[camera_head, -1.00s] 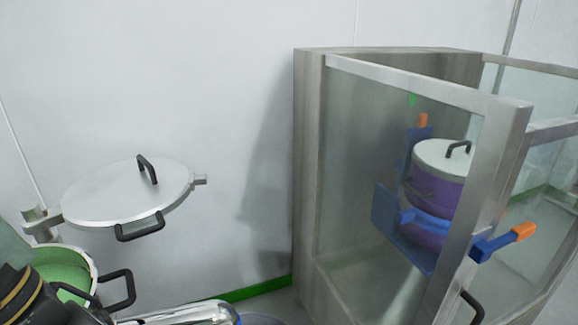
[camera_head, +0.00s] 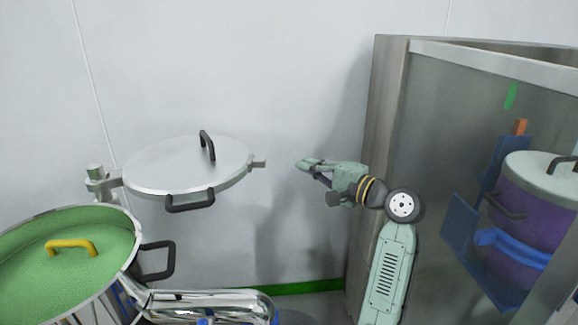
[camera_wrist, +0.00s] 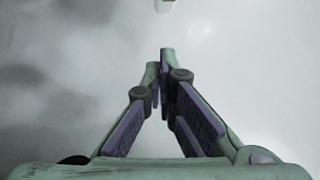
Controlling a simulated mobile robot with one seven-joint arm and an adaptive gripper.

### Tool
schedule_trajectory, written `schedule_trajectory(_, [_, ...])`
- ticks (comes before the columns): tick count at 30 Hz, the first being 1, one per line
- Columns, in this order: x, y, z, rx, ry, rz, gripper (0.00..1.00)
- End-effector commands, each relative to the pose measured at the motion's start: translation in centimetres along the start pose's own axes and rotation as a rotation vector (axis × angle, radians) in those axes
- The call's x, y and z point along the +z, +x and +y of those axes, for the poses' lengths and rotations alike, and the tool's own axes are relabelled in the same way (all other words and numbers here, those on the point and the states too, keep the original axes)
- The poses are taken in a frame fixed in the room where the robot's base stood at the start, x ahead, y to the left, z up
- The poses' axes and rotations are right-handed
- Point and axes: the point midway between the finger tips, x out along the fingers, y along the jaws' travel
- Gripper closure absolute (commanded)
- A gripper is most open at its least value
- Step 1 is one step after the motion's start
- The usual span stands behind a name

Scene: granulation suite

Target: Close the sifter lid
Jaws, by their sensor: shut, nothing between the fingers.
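The sifter lid (camera_head: 180,168) is a round silver disc with black handles on its top and front edge. It stands raised and open on a hinge post (camera_head: 98,182) at its left, with a small tab on its right edge. Below and left of it is the sifter bowl (camera_head: 125,215), open, with a green surface inside and a yellow handle (camera_head: 72,246) on that. My gripper (camera_head: 303,165) is to the right of the lid's tab, apart from it, shut and empty, pointing left. The wrist view shows the closed fingers (camera_wrist: 160,60) and a small blurred pale piece at the top edge.
A metal-framed glass cabinet (camera_head: 392,130) stands at the right, close to my arm. Inside it are a purple drum (camera_head: 530,215) with a pale lid and a blue holder. A shiny metal pipe (camera_head: 205,303) runs below the lid. The wall behind is bare.

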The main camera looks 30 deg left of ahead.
Motion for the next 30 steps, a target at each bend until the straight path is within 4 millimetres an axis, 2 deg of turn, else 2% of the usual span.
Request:
schedule_trajectory(16, [0.3,10.0,-0.3,0.001,-0.006,-0.002,1.00])
schedule_trajectory(18, [1.2,8.8,-0.3,0.000,-0.007,0.001,1.00])
schedule_trajectory(21, [2.2,8.0,-0.2,0.000,-0.008,0.001,1.00])
schedule_trajectory(30, [3.3,7.1,-0.1,0.000,-0.007,0.001,1.00])
